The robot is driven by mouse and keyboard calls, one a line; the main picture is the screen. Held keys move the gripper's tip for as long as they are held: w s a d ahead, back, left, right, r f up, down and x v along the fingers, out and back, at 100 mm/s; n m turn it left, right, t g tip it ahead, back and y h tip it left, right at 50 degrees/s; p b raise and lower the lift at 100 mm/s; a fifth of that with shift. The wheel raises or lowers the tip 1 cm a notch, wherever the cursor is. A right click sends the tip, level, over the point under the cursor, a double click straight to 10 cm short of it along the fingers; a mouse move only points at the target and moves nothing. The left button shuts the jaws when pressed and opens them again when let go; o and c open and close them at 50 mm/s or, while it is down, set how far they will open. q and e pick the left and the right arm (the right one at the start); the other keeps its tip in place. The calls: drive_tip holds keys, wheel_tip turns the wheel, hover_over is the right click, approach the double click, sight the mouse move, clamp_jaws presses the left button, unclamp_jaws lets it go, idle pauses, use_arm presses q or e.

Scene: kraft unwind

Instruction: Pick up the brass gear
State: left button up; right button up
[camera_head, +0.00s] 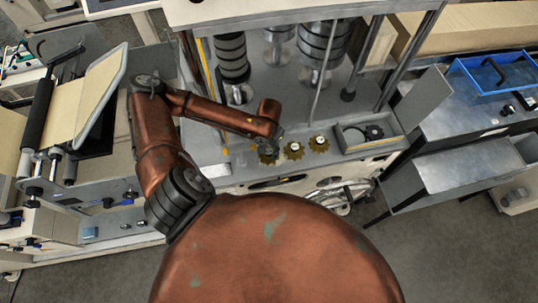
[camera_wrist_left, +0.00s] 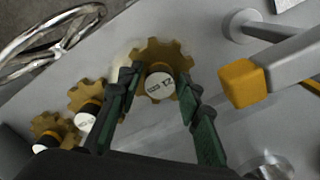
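Three brass gears stand in a row on the grey machine deck (camera_head: 240,170). In the left wrist view the nearest brass gear (camera_wrist_left: 162,55) has a white round cap with dark printing, and lies between the fingers of my left gripper (camera_wrist_left: 158,84). The fingers are spread on either side of the cap, with a gap visible to it. In the head view my left gripper (camera_head: 274,142) is over the leftmost gear (camera_head: 268,156) and partly hides it. The middle gear (camera_head: 293,150) and right gear (camera_head: 319,145) stand beside it. My right gripper is out of view.
A grey tray (camera_head: 348,142) holding a dark round part (camera_head: 373,132) is right of the gears. Rollers and upright posts stand behind. In the wrist view, a yellow-ended bar (camera_wrist_left: 243,84) is close on the right and a metal handwheel (camera_wrist_left: 45,35) is at upper left.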

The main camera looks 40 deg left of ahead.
use_arm(q)
clamp_jaws()
idle(0.5)
